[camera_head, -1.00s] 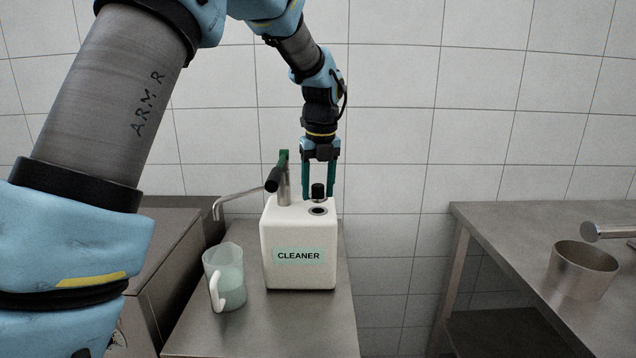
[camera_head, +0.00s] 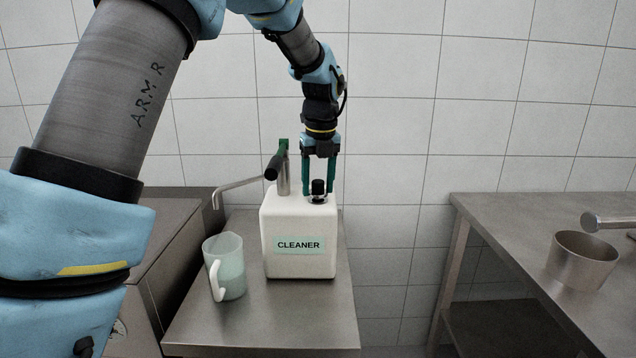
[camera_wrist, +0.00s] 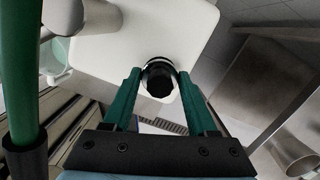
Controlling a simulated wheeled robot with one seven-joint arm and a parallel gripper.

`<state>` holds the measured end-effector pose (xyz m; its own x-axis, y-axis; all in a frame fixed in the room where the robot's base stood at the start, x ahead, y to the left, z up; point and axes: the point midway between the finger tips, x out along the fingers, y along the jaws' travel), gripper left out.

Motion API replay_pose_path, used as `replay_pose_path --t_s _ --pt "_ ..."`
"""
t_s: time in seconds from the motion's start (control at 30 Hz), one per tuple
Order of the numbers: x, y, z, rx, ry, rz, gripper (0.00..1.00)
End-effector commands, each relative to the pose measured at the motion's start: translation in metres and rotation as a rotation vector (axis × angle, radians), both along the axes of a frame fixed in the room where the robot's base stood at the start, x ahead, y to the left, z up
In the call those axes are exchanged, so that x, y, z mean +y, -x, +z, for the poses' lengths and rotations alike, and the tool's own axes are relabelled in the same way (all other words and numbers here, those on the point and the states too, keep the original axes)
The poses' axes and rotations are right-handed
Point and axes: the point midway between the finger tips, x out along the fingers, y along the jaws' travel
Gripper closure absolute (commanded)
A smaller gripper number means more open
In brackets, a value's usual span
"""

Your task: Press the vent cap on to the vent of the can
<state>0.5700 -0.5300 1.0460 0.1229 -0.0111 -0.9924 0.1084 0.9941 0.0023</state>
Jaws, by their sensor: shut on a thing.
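The white can (camera_head: 299,222) labelled "CLEANER" stands upright on a steel table. A pump with a green top and bent metal spout (camera_head: 238,188) rises from its top. The black vent cap (camera_head: 318,187) is between the green fingers of my gripper (camera_head: 318,191), which is shut on it, pointing down. The cap is at the vent (camera_head: 317,201), whose rim shows just beneath it. In the wrist view the cap (camera_wrist: 159,80) covers most of the vent. I cannot tell whether it is fully seated.
A translucent jug (camera_head: 228,262) with a white handle stands left of the can. The pump spout reaches out to the left, above the jug. A second steel table (camera_head: 497,212) at the right holds a metal pot (camera_head: 582,262). The front of the can's table is clear.

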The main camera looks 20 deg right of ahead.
Motion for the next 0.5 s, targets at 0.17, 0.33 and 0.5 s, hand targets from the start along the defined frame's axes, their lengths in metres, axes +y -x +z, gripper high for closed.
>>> replay_pose_path --t_s 0.17,0.33,0.5 --pt "0.0 0.0 -0.005 0.0 0.0 0.0 1.0" --pt "0.0 0.0 -0.009 0.001 0.0 0.0 1.0" --pt "0.0 0.0 -0.013 0.001 0.0 0.0 1.0"
